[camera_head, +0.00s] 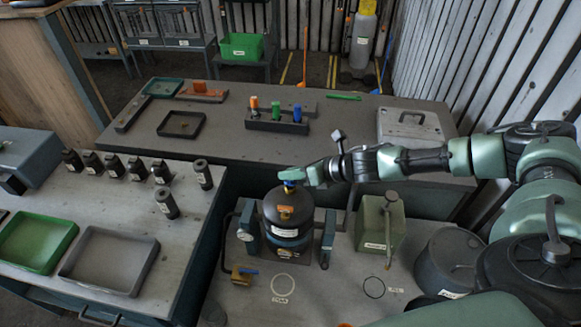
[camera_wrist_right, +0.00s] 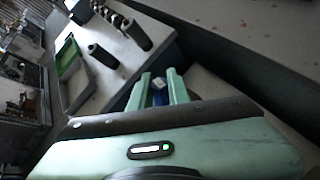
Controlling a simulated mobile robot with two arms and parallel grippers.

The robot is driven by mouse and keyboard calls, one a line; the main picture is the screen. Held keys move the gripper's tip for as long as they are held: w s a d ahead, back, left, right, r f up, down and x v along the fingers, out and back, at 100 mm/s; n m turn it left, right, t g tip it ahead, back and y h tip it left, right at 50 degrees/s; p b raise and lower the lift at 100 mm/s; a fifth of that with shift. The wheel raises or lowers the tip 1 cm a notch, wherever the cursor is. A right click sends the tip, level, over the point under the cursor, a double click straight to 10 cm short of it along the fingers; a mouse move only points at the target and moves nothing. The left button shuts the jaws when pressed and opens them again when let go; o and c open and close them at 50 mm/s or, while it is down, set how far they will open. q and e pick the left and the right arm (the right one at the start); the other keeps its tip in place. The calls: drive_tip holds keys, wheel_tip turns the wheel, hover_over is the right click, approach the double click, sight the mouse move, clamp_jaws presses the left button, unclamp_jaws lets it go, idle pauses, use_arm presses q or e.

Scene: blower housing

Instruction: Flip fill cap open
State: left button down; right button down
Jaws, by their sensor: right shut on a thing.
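A black, rounded vessel (camera_head: 288,220) with white and orange labels stands upright between brackets on the near bench. A small blue cap (camera_head: 290,184) sits at its top, and its lid angle is too small to tell. My right gripper (camera_head: 297,175) reaches in from the right and is shut on the blue cap. In the right wrist view the blue cap (camera_wrist_right: 160,84) shows between the two green fingers, which partly hide it. My left gripper is in neither view.
An olive box (camera_head: 379,222) with a lever and a grey drum (camera_head: 443,262) stand right of the vessel. Black cylinders (camera_head: 167,203) and a green tray (camera_head: 35,240) are on the left table. A back bench (camera_head: 335,140) holds a rack with colored-top pieces (camera_head: 277,120).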

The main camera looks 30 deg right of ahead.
drive_tip(key=shift+w+d+r+m+g, duration=0.25)
drive_tip(key=shift+w+m+g, duration=0.15)
drive_tip(key=shift+g, duration=0.1)
drive_tip(key=shift+w+d+f+m+g+y, duration=0.15)
drive_tip(key=shift+w+d+m+g+y, duration=0.2)
drive_tip(key=shift+m+g+y, duration=0.4)
drive_tip(key=w+f+m+g+y+b, duration=0.1)
drive_tip(key=m+g+y+b, duration=0.1)
drive_tip(key=b, duration=0.4)
drive_tip(key=d+f+m+g+y+b, duration=0.1)
drive_tip(key=m+g+y+b, duration=0.1)
drive_tip(key=b, duration=0.5)
drive_tip(key=w+d+f+m+g+y+b, duration=0.1)
drive_tip(key=m+g+y+b, duration=0.1)
drive_tip(key=b, duration=0.5)
drive_tip(key=shift+w+m+y, duration=0.25)
drive_tip(key=shift+w+m, duration=0.05)
drive_tip(key=shift+m, duration=0.15)
drive_tip(key=shift+a, duration=0.1)
drive_tip(key=c, duration=1.3)
unclamp_jaws()
drive_tip(key=shift+c, duration=0.2)
